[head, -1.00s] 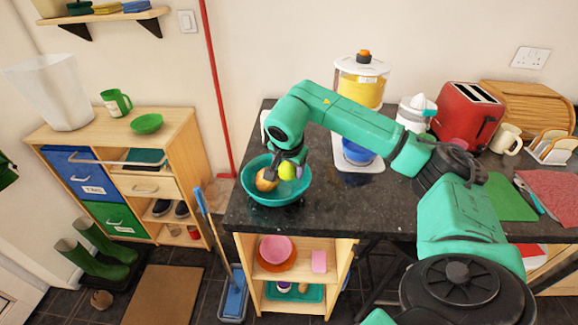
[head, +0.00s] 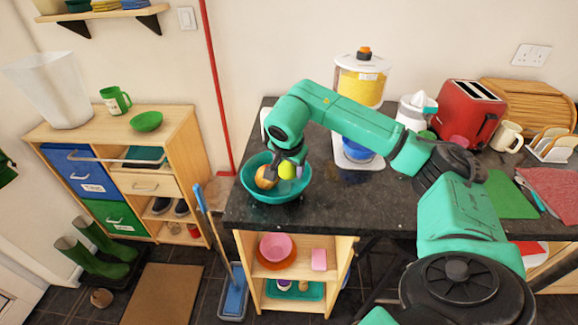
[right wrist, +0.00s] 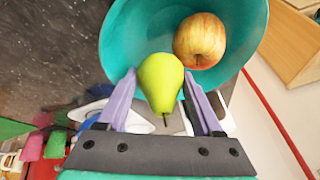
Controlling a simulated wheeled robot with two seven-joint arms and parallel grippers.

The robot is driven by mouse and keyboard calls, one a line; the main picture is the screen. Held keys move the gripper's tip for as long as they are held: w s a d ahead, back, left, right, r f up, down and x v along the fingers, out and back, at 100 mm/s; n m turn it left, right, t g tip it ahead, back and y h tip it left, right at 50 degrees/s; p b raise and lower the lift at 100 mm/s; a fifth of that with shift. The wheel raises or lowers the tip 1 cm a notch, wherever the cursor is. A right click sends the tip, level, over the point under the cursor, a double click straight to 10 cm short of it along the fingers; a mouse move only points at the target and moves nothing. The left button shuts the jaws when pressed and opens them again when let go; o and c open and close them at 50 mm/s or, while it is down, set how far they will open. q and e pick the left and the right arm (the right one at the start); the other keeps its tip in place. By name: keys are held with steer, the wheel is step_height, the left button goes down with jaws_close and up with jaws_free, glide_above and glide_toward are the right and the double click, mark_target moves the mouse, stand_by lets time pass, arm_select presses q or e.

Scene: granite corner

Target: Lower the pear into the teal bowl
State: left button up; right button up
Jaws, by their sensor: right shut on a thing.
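The teal bowl (head: 277,192) stands on the left end of the dark granite counter; it also shows in the right wrist view (right wrist: 128,40). A red and yellow apple (right wrist: 200,41) lies in it, seen at the left inside in the head view (head: 264,178). The yellow-green pear (right wrist: 161,84) is between the fingers of my right gripper (right wrist: 166,100), which is shut on it. In the head view the pear (head: 287,169) is over the bowl's right part. I cannot tell whether it touches the bowl. My left gripper is not in view.
A blue bowl (head: 357,150) on a white scale stands behind my right arm. A red toaster (head: 467,113), a white juicer and a cream mug stand further right. The counter's left edge is close to the teal bowl. Bare counter lies right of the bowl.

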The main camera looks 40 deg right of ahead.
steer(key=shift+f, duration=0.25)
steer(key=o, duration=1.5)
steer(key=shift+a, duration=0.1)
steer(key=v, duration=1.5)
steer(key=shift+f, duration=0.2)
